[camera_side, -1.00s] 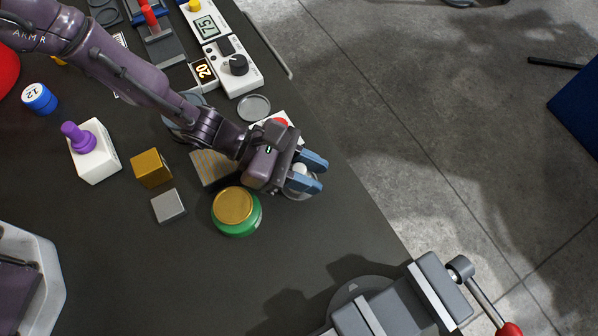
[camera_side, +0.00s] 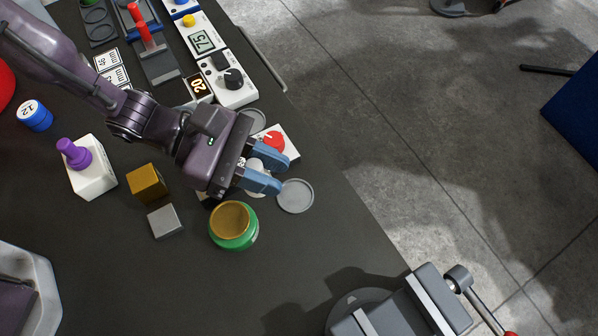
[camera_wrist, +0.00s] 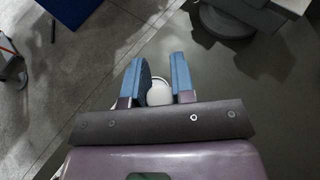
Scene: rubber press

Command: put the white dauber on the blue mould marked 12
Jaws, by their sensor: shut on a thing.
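The white dauber (camera_side: 257,164) is between the blue fingers of my gripper (camera_side: 270,170), which are shut on it. In the wrist view its rounded white end (camera_wrist: 159,92) shows between the fingertips of my gripper (camera_wrist: 159,78); the rest of it is hidden. It appears to be held above the table, right of centre in the side view. The blue mould marked 12 (camera_side: 34,119) stands at the far left, with a white top bearing the number. It is well away from my gripper, and its top looks clear.
A bare grey disc (camera_side: 295,196) lies right of my gripper. A green jar with a gold top (camera_side: 233,224), a gold cube (camera_side: 147,184), a silver block (camera_side: 165,221) and a purple-knobbed white block (camera_side: 89,171) stand on the table. A vise (camera_side: 410,306) is at the front.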

